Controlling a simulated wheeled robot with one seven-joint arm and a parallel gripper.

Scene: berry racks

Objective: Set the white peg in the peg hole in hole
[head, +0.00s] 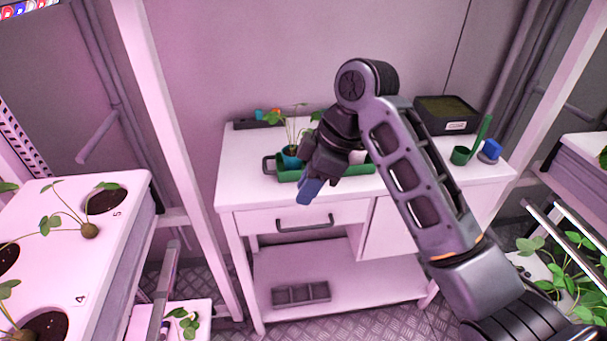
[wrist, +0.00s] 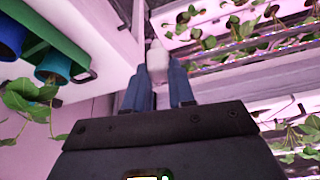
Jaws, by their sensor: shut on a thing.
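My gripper (head: 310,190) hangs in front of the white cabinet in the head view, with its blue fingers pointing down and to the left. In the wrist view my gripper (wrist: 159,80) is shut on the white peg (wrist: 157,60), whose rounded pale end sticks out past the fingertips. The peg is hidden in the head view. I cannot pick out the peg hole in either view. The white growing rack (head: 120,187) at the left has several round dark openings, some numbered, with plants by them.
A green tray (head: 268,164) with a potted seedling stands on the cabinet top (head: 240,185). A black soil box (head: 447,115), a green scoop (head: 460,155) and a blue item (head: 491,149) are at the right. A dark divided tray (head: 300,293) lies on the lower shelf. White posts flank the cabinet.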

